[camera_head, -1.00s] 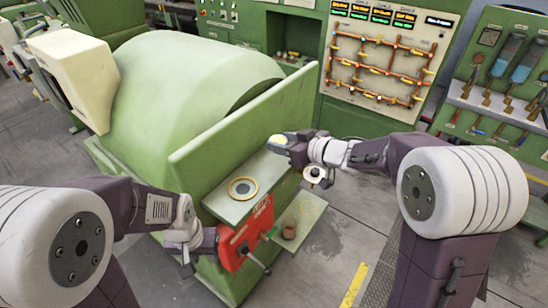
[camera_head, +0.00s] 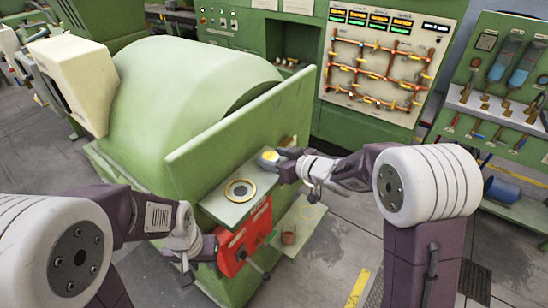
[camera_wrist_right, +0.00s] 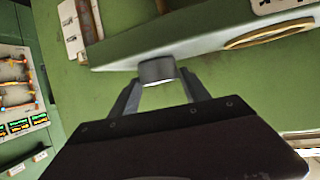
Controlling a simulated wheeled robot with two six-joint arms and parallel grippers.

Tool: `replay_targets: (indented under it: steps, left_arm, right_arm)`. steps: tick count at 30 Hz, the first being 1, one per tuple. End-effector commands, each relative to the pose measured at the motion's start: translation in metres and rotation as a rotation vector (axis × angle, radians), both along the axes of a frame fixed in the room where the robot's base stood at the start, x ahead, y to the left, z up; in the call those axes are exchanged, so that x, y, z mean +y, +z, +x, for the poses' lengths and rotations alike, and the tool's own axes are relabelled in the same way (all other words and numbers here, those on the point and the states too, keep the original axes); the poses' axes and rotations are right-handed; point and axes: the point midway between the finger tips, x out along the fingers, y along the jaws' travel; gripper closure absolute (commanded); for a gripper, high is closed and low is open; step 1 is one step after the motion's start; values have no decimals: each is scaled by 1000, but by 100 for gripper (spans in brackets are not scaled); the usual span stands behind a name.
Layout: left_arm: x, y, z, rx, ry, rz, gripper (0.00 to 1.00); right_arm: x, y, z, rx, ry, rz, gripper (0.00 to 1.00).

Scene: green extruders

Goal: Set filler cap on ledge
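The filler cap (camera_head: 269,156), with a yellow top, is in my right gripper (camera_head: 279,161). In the right wrist view it is a short grey cylinder (camera_wrist_right: 157,70) between the two fingers, and the gripper is shut on it. The cap is over or beside the pale green ledge (camera_head: 222,208) of the machine. The ledge shows edge-on in the right wrist view (camera_wrist_right: 205,40), close to the cap; contact cannot be told. A dark opening with a yellow ring (camera_head: 240,190) is on the ledge, left of the cap. My left gripper (camera_head: 187,272) hangs low beside the red box; its fingers are unclear.
A yellow ring mark (camera_head: 291,140) shows at the ledge's far end. An upright green panel (camera_head: 240,120) backs the ledge. A red box with a handle (camera_head: 245,238) is below it. A lower shelf (camera_head: 298,222) carries a brown cup (camera_head: 289,235).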

Motion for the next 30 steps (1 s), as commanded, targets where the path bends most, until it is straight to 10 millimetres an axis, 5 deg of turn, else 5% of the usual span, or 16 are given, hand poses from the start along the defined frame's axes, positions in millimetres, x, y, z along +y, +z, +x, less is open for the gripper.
replay_targets:
  steps: [13, 30]
  left_arm:
    - [0, 4, 0, 0, 0, 0, 64]
    - [0, 9, 0, 0, 0, 0, 64]
  right_arm:
    - [-2, 7, -2, 0, -1, 1, 29]
    - [-71, 50, -80, -1, -2, 0, 29]
